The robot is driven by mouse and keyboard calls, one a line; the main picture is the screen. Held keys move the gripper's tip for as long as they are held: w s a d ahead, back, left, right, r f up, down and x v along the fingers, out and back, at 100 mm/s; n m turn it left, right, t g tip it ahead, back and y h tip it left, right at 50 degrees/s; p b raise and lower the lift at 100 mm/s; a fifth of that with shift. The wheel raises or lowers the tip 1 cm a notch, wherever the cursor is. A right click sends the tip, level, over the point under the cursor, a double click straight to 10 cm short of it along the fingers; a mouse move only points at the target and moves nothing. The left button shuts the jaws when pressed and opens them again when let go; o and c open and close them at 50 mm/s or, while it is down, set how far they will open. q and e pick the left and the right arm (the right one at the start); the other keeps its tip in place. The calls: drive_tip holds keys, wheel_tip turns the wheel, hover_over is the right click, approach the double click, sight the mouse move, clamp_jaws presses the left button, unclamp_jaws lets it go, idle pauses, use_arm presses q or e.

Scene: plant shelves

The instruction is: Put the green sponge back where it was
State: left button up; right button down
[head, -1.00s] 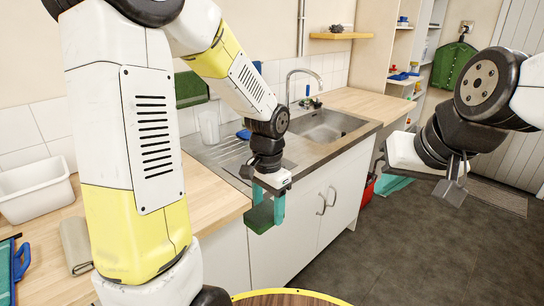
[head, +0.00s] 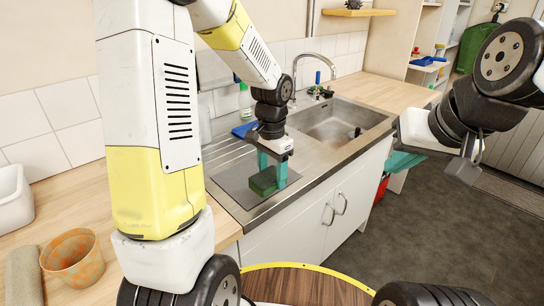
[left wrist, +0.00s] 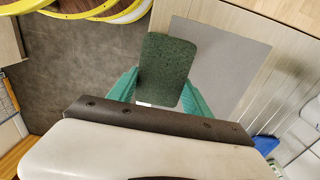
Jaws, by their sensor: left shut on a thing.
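The green sponge (head: 264,181) is a dark green block held between the teal fingers of my left gripper (head: 272,173). In the head view it is over the grey mat (head: 230,185) on the sink's drainboard. The left wrist view shows the sponge (left wrist: 168,68) between both fingers, with the grey mat (left wrist: 225,60) behind it and partly hidden. I cannot tell whether the sponge touches the mat. My right gripper (head: 472,150) hangs at the right, away from the counter; its fingers look close together, but their gap is unclear.
The sink basin (head: 345,122) and tap (head: 310,62) lie beyond the drainboard (head: 215,155). A blue cloth-like thing (head: 243,130) lies behind the gripper. An orange patterned pot (head: 72,256) and a rolled cloth (head: 24,275) stand on the wooden counter at left.

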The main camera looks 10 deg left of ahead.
use_arm(q)
drive_tip(key=w+a, duration=0.1)
drive_tip(key=w, duration=0.2)
drive_tip(key=w+a, duration=0.2)
drive_tip(key=w, duration=0.1)
drive_tip(key=w+a+f, duration=0.1)
drive_tip(key=w, duration=0.2)
drive_tip(key=shift+w+a, duration=0.15)
drive_tip(key=shift+w, duration=0.1)
drive_tip(key=shift+w+a+f, duration=0.1)
drive_tip(key=shift+w+f, duration=0.1)
drive_tip(key=shift+f, duration=1.6)
drive_tip(key=o, duration=1.4)
drive_tip(key=shift+f, duration=0.1)
